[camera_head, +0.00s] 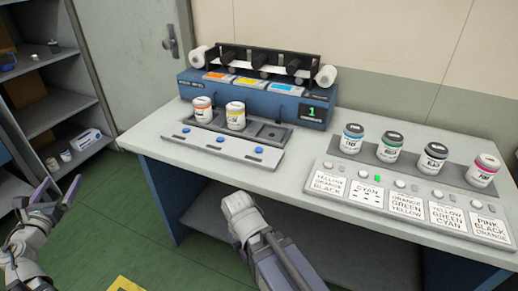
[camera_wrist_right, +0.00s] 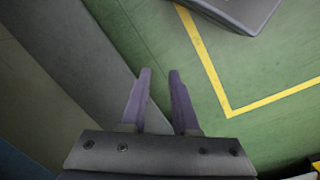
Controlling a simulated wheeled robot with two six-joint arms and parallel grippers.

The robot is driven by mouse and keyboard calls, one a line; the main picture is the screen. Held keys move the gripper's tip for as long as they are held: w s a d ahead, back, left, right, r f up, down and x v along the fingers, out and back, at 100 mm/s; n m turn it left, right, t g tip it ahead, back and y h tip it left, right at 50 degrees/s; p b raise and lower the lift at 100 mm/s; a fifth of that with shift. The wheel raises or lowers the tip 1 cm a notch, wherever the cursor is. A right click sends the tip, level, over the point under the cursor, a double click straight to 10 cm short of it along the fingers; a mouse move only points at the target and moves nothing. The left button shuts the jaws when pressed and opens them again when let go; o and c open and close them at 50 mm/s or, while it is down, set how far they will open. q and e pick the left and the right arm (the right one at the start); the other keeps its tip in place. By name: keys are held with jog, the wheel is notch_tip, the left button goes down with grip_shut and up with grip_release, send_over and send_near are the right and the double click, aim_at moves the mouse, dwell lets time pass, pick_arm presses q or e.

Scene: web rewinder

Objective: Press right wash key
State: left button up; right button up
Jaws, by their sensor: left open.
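My left gripper (camera_head: 58,183) is open and empty at the far left, over the floor and well away from the panel. In the head view my right arm stands in front of the table edge, below the panel, and its fingers are hidden. In the right wrist view my right gripper (camera_wrist_right: 159,72) has its fingers apart with nothing between them, above the green floor.
Two jars, with orange (camera_head: 202,109) and yellow (camera_head: 235,116) labels, stand behind the panel. Several more jars and a labelled sloped panel (camera_head: 330,201) are on the right of the table (camera_head: 160,143). Shelves (camera_head: 65,106) stand at the left.

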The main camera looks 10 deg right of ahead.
grip_shut()
dwell(1.4)
